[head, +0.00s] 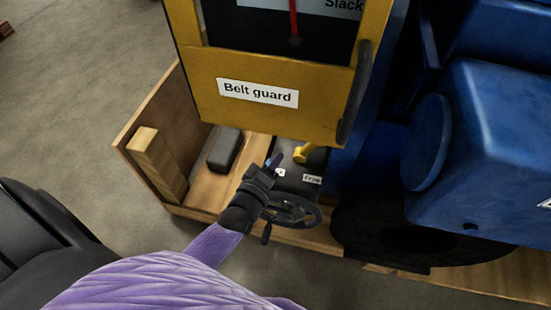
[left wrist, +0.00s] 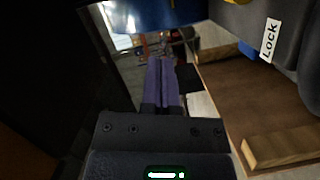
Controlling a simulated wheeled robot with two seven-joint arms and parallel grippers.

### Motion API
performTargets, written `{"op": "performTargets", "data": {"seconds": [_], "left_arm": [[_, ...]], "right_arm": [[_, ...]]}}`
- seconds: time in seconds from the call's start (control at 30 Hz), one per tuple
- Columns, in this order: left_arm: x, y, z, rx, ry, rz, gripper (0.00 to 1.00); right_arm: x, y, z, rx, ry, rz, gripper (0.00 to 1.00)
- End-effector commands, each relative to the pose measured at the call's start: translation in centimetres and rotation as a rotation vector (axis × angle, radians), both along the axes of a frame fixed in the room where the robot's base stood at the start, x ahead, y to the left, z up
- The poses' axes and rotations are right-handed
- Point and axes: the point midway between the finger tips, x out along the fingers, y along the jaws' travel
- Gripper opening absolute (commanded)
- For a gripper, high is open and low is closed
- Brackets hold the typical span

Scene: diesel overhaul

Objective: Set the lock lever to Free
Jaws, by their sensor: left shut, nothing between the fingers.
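The yellow lock lever (head: 303,152) stands on a dark grey block (head: 318,160) below the belt guard. A white label reading Free (head: 312,179) is on the block's near face. A second label (head: 281,172), left of it, is partly hidden by my gripper. My left gripper (head: 273,162) is just left of the lever, apart from it, with its fingers together and empty. In the left wrist view the shut fingers (left wrist: 161,66) show in the middle, and the Lock label (left wrist: 269,40) is at upper right. The lever is not clearly seen there. My right gripper is not in view.
The yellow belt guard (head: 225,105) overhangs the block. A dark handwheel-like ring (head: 293,210) is just below my gripper. A wooden post (head: 160,165) and a dark grey block (head: 225,150) are to the left. Blue machinery (head: 480,150) fills the right.

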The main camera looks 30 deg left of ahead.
Motion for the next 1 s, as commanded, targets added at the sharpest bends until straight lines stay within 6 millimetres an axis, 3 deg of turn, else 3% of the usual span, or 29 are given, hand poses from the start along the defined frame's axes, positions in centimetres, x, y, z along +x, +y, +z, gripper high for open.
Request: {"op": "performTargets", "data": {"seconds": [0.23, 0.33, 0.43, 0.57, 1.0], "left_arm": [[-0.1, -0.3, -0.1, 0.022, 0.022, -0.016, 0.00], [-1.4, -2.2, -0.7, 0.172, 0.165, -0.123, 0.00], [-4.1, -4.2, -1.3, 0.415, 0.363, -0.293, 0.00], [-8.0, -5.1, -1.4, 0.657, 0.558, -0.477, 0.00], [-19.9, -3.6, 1.9, 1.105, 0.988, -0.945, 0.00]], "right_arm": [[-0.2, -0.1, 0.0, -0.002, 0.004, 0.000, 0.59], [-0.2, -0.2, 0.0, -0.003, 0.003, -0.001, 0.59], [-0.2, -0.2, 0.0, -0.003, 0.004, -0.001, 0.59], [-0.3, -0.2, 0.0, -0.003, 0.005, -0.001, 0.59], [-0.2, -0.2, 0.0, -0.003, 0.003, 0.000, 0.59]]}}
